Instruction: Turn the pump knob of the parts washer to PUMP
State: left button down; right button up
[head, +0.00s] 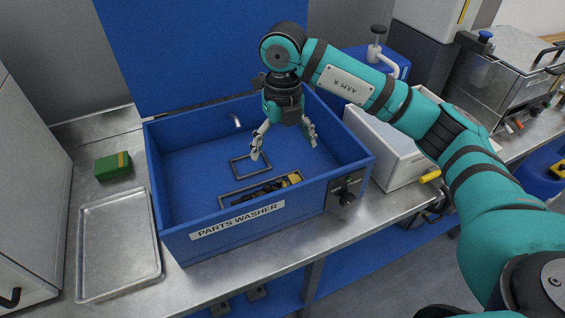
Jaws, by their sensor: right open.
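The parts washer (184,247) is an open blue box on the steel bench, with its name on a white front label. A yellow and black part (281,185) lies in a dark frame on the washer floor. My left gripper is not in view.
A metal tray (118,245) and a green box (113,167) are on the bench to the left. A white box (385,150) stands close to the washer's right side, behind the knob. Bench surface in front of the washer is clear.

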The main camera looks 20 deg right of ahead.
aim_at(347, 200)
jog(key=z, duration=1.25)
